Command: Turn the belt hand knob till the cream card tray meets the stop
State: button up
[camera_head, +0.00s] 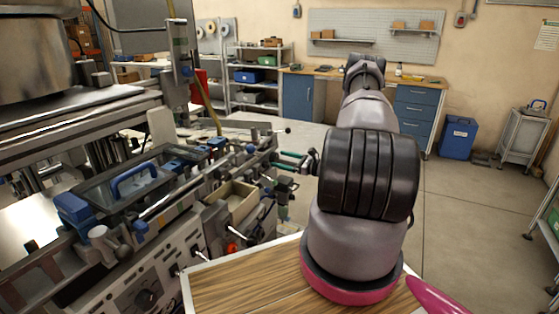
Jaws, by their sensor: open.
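A cream open-topped tray (240,204) sits low on the front of the machine, left of my arm. It looks like the cream card tray. My gripper (281,160) shows beyond my arm, with two thin teal fingers pointing left toward the machine's right end. The fingers are apart, with nothing visible between them. They are near several small knobs and levers, and I cannot tell whether they touch any. I cannot tell which knob is the belt hand knob, nor make out the stop. My arm hides what lies behind it.
The machine (140,270) fills the left side, with levers and a blue-handled clear cover (130,190) on top. A wooden board (240,280) lies in front. Behind stand a blue-drawer workbench (415,112) and a blue container (458,137). Floor at right is open.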

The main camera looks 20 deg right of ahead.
jog(key=shift+w+a, duration=0.45)
jog(key=shift+w, duration=0.1)
jog(key=c, duration=1.4)
